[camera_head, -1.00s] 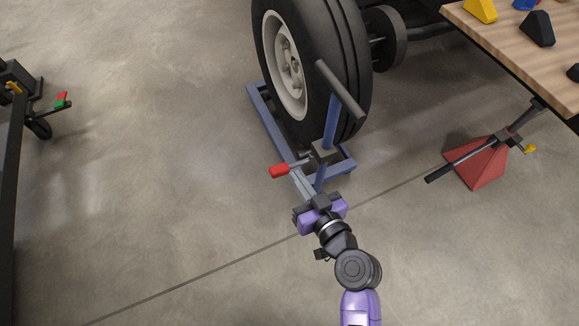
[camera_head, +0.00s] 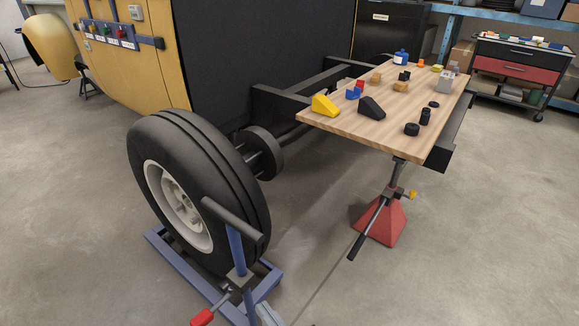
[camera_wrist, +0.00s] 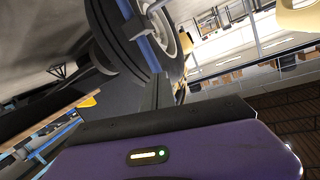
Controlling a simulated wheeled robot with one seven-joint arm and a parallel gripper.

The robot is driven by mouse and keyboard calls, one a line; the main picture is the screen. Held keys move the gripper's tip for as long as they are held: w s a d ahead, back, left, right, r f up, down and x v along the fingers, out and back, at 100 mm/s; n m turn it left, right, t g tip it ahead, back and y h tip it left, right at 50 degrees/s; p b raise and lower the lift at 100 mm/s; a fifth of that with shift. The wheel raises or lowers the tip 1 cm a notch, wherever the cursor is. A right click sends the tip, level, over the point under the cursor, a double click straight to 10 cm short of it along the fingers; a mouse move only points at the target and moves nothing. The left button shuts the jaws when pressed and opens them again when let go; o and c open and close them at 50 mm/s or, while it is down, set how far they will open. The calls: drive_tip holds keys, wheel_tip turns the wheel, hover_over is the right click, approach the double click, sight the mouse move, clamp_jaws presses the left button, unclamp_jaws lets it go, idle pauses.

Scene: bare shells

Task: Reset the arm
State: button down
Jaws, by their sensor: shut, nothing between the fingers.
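My gripper (camera_wrist: 165,140) shows in the wrist view as a purple housing with a dark front edge and a small lit indicator. It is shut and holds nothing. The wrist view looks out tilted, with the large tyre (camera_wrist: 118,40) at the top.
A big tyre (camera_head: 180,140) stands in the dolly, whose lever has a red handle (camera_head: 202,317). A wooden table (camera_head: 350,123) with several small objects is at the right, above a red jack stand (camera_head: 385,225). Open floor (camera_head: 490,240) lies right.

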drive_tip(key=s+d+r+m+t+h, duration=0.25)
drive_tip(key=s+d, duration=0.35)
drive_tip(key=d, duration=0.3)
drive_tip(key=s+d+r+m+t+h, duration=0.15)
drive_tip(key=s+d+h, duration=0.25)
drive_tip(key=s+d, duration=0.4)
drive_tip(key=s+d+r+g+h, duration=0.1)
drive_tip(key=s+d+r+h, duration=0.1)
drive_tip(key=s+d, duration=0.35)
drive_tip(key=s+d+r+g+h, duration=0.1)
drive_tip(key=s+d+r, duration=0.1)
drive_tip(key=s, duration=0.7)
wheel_tip(320, 180, up, 18)
drive_tip(key=p, duration=1.8)
drive_tip(key=shift+w+r+m, duration=0.25)
drive_tip(key=shift+w+m, duration=0.05)
drive_tip(key=shift+w, duration=0.05)
drive_tip(key=shift+d, duration=0.1)
